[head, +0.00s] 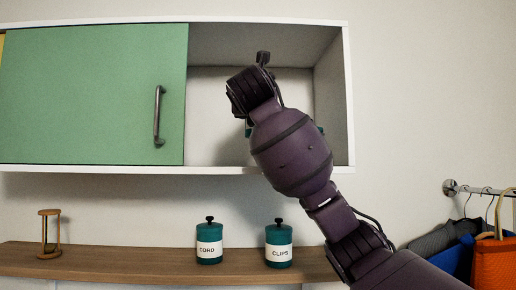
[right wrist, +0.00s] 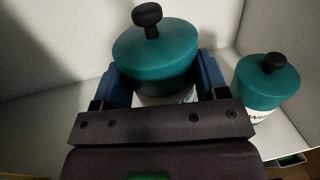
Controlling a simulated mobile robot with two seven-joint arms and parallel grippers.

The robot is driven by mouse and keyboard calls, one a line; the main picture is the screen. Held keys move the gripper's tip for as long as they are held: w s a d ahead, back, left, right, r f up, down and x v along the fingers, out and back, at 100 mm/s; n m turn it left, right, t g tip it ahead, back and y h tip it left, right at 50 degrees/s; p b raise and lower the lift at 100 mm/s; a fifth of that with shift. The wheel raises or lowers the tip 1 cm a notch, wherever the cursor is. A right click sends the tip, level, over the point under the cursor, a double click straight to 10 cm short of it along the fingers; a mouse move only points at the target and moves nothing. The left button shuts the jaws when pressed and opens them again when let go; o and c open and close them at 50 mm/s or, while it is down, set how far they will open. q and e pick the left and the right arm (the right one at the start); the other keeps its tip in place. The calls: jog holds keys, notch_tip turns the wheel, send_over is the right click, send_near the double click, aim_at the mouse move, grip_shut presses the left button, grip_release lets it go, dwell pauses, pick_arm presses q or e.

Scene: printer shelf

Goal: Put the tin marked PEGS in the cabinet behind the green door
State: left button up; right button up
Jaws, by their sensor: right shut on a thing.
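My right gripper (right wrist: 163,84) is shut on a teal tin (right wrist: 155,50) with a black knob, one blue finger on each side. The tin is upright inside the open right part of the cabinet (head: 220,50). Its white label is mostly hidden by the gripper, so I cannot read it. In the head view my right arm covers the gripper and most of this tin. The green door (head: 90,95) stands left of the open part, with a grey bar handle (head: 159,115). My left gripper is not in view.
A second teal tin (right wrist: 268,82), label partly showing "WI", stands right of the held one. Tins marked CORD (head: 209,243) and CLIPS (head: 278,246) and an hourglass (head: 49,232) stand on the wooden shelf (head: 130,258). A clothes rail (head: 475,190) is at the right.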

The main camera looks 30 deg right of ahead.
notch_tip(320, 180, down, 3)
jog(key=shift+r, duration=0.15)
jog(key=shift+f, duration=2)
jog(key=shift+f, duration=0.25)
jog(key=o, duration=0.9)
jog(key=shift+o, duration=0.2)
jog(key=shift+r+p, duration=0.2)
jog(key=shift+p, duration=0.1)
